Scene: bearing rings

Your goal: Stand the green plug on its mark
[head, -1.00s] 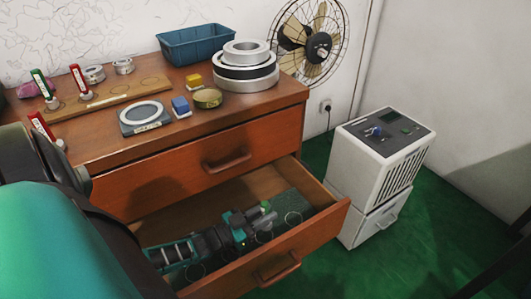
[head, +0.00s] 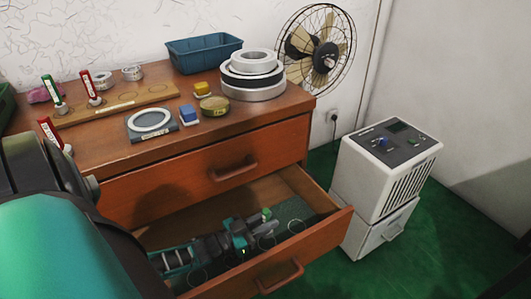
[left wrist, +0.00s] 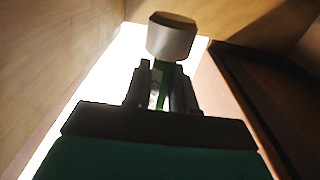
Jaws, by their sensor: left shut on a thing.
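My left gripper (head: 255,222) reaches down into the open drawer (head: 318,230) and is shut on a green plug (head: 266,214). In the left wrist view the plug's pale grey round end (left wrist: 171,38) sticks out beyond my fingers (left wrist: 163,88), and its green part (left wrist: 164,85) shows between them. Pale ring outlines (head: 297,226) are on the dark mat in the drawer, close to my gripper; I cannot tell which is the plug's mark. Another green-handled piece (head: 53,90) stands on the dresser top. My right gripper is not in view.
The drawer's front panel (head: 330,228) and walls surround my left gripper. On the dresser stand a wooden board (head: 127,97), red-handled pieces (head: 90,86), stacked rings (head: 252,75) and a blue bin (head: 203,53). A white cabinet unit (head: 384,165) stands right of the drawer.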

